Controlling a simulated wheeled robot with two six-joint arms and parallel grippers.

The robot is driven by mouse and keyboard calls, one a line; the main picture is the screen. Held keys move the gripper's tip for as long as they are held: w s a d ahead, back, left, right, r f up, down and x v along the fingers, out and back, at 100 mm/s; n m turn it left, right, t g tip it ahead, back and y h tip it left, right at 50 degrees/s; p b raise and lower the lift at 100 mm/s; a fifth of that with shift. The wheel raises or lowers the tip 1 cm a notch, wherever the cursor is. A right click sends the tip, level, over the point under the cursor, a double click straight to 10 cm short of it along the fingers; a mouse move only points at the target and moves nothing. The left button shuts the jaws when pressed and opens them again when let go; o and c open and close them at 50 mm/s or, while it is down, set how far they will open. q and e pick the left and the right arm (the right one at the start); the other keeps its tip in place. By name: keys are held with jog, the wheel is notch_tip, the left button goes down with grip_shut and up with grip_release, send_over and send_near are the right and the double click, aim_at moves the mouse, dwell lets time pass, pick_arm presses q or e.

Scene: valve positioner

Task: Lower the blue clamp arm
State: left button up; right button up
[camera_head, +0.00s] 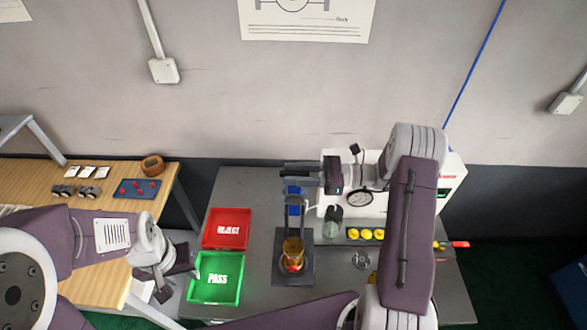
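The blue clamp arm (293,193) shows as a small blue upright piece at the back of a dark fixture (280,275) on the grey table. A brass valve (292,248) stands upright in the fixture, in front of the blue piece. My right gripper (297,172) reaches in from the right, with its fingers at the top of the blue piece. They overlap it in this view, and I cannot tell whether they touch it or how far apart they are. My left gripper (166,290) is low at the left, beside the green tray, apart from the fixture; its fingers are unclear.
A red REJECT tray (228,213) and a green PASS tray (197,291) lie left of the fixture. A white box with a round gauge (360,199) stands behind right. Yellow parts (366,234) sit in a dark holder. A wooden bench (105,209) is at left.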

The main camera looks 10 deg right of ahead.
jog(key=shift+s+a, duration=0.1)
jog(key=shift+a, duration=0.1)
jog(key=shift+d, duration=0.1)
grip_shut()
dwell(1.2)
